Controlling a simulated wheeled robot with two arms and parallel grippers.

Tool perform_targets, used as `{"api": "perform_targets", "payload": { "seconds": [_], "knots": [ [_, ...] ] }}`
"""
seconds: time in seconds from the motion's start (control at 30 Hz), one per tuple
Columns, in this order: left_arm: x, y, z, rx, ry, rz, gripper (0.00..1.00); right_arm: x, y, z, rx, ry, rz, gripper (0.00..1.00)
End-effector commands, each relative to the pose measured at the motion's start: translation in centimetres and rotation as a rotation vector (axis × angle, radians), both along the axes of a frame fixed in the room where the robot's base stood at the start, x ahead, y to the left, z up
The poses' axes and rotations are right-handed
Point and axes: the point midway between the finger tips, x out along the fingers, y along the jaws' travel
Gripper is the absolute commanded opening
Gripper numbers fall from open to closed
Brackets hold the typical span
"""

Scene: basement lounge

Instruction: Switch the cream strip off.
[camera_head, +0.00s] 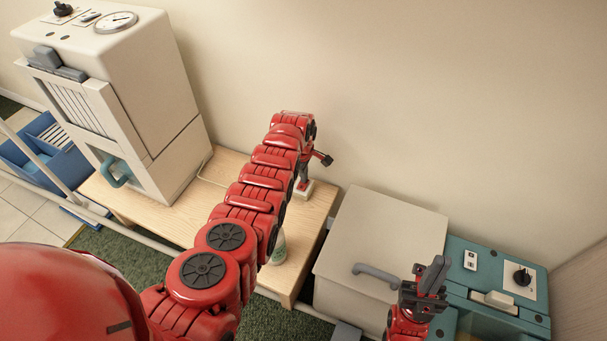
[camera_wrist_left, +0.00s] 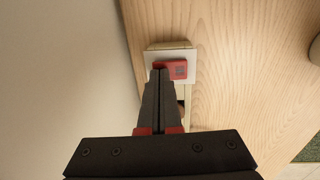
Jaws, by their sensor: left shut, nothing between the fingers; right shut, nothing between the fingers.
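The cream strip (camera_head: 303,191) lies on the wooden table near the wall, mostly behind my left arm in the head view. In the left wrist view the strip (camera_wrist_left: 168,46) shows a pale square plate with a red rocker switch (camera_wrist_left: 177,69). My left gripper (camera_wrist_left: 159,72) is shut and empty, its tips over the plate at the switch's left side. I cannot tell whether they touch it. The fingers hide part of the strip. My right gripper (camera_head: 433,276) is shut and empty, in front of the white lidded box.
The wooden table (camera_head: 235,171) carries a large cream machine (camera_head: 120,100) at left and a pale bottle (camera_head: 279,247) near its front edge. A white lidded box (camera_head: 380,240) and a teal unit (camera_head: 480,265) with a black knob stand at right. A wall runs behind.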

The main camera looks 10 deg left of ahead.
Motion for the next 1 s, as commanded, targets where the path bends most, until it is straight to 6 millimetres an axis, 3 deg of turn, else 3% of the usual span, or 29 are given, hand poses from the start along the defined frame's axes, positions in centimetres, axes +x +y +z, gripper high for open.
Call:
{"api": "perform_targets", "payload": {
  "seconds": [0.33,0.5,1.0],
  "knots": [
    [0.0,0.0,-0.1,0.000,0.001,0.001,0.00,0.0,0.0,0.0,0.000,0.000,0.000,0.00],
    [0.0,0.0,-1.0,0.000,0.007,0.001,0.00,-0.1,0.0,-1.1,-0.007,-0.005,-0.001,0.00],
    [-0.4,0.1,-0.3,0.000,0.008,0.001,0.00,-0.1,0.0,0.5,-0.006,-0.005,-0.001,0.00]
  ]
}}
